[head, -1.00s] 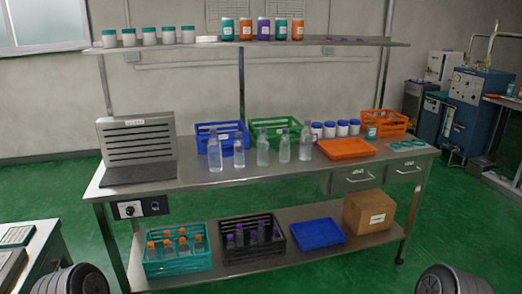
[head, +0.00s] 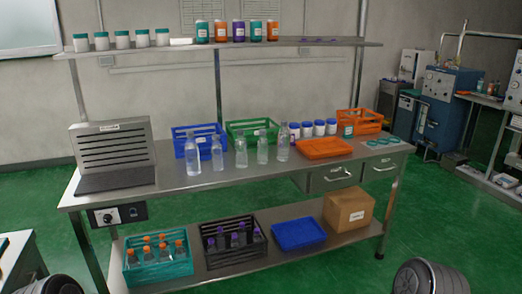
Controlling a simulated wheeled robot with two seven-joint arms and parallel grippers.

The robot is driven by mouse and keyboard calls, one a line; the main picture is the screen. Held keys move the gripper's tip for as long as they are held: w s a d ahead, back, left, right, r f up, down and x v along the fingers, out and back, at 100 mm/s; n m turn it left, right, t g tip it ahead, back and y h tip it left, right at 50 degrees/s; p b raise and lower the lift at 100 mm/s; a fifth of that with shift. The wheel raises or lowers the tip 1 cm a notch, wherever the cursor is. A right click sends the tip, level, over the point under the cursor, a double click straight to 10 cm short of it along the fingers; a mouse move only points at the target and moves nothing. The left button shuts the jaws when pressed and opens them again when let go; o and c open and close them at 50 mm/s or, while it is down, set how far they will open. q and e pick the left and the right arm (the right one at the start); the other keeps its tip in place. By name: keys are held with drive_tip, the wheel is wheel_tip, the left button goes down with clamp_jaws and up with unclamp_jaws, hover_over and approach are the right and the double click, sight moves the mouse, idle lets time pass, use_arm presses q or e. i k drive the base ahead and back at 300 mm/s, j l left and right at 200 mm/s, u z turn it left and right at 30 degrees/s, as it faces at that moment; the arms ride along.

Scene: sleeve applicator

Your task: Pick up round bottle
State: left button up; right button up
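Several clear bottles stand upright in a row on the metal workbench (head: 230,185). The leftmost bottle (head: 193,158) is wide and stands in front of a blue crate. To its right are a second bottle (head: 217,155), a third bottle (head: 241,152), a fourth bottle (head: 262,149) and a fifth bottle (head: 283,147). They are too small here to tell clearly which is round. Neither of my grippers is in view; only dark rounded parts of my arms show at the bottom corners.
A blue crate (head: 180,136), a green crate (head: 235,128) and white jars (head: 319,129) stand behind the bottles. A grey slotted unit (head: 112,149) is at the left, an orange tray (head: 323,150) at the right. A shelf (head: 190,47) hangs above. The green floor in front is clear.

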sight(284, 135)
drive_tip(key=i+z, duration=0.2)
drive_tip(key=z, duration=0.15)
drive_tip(key=i+z, duration=0.2)
drive_tip(key=z, duration=0.15)
drive_tip(key=i+z, duration=0.25)
drive_tip(key=z, duration=0.15)
drive_tip(key=i+j+z, duration=0.1)
drive_tip(key=i+j, duration=0.35)
drive_tip(key=i, duration=0.2)
drive_tip(key=i+j+z, duration=0.15)
drive_tip(key=i+j, duration=0.35)
drive_tip(key=i, duration=0.15)
